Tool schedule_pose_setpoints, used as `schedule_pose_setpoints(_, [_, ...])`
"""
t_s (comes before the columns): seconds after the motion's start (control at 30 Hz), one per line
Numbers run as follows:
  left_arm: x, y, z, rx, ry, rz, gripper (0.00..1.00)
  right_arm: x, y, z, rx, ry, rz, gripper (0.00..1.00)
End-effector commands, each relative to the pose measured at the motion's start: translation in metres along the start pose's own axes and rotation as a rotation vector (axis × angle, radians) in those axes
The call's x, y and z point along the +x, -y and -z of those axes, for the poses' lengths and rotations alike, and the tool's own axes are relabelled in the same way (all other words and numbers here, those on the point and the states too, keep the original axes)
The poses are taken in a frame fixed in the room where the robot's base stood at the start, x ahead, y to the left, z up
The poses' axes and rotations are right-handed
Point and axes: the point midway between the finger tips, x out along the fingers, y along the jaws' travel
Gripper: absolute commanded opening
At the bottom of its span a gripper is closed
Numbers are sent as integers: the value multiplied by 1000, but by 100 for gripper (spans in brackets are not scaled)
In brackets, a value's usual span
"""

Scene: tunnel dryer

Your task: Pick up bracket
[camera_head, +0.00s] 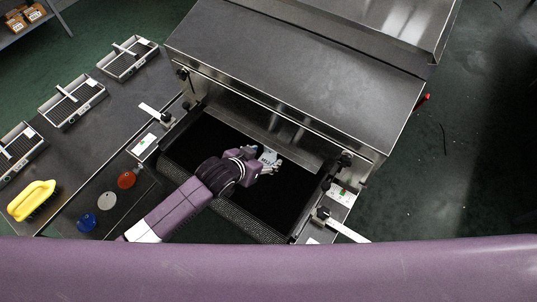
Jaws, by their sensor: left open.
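A small light-grey metal piece, which looks like the bracket (268,156), lies on the black belt (205,145) at the mouth of the tunnel dryer. My left gripper (274,168) reaches in from the lower left over the belt. Its fingers are open, right beside the bracket and partly covering it. I cannot tell whether they touch it. My right gripper is not in view.
The dryer's metal hood (295,75) rises just behind the belt. Side rails and black knobs (346,158) flank it.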

Motion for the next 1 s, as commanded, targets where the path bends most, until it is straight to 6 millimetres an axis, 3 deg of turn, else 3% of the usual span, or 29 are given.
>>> schedule_pose_setpoints(0.23, [25, 1, 0, 0, 0, 0, 56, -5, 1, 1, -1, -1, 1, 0])
schedule_pose_setpoints(0.57, [30, 1, 0, 0, -1, 0, 56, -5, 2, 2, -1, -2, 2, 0])
schedule_pose_setpoints(1.0, [30, 1, -1, 0, 0, 0, 10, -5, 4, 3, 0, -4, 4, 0])
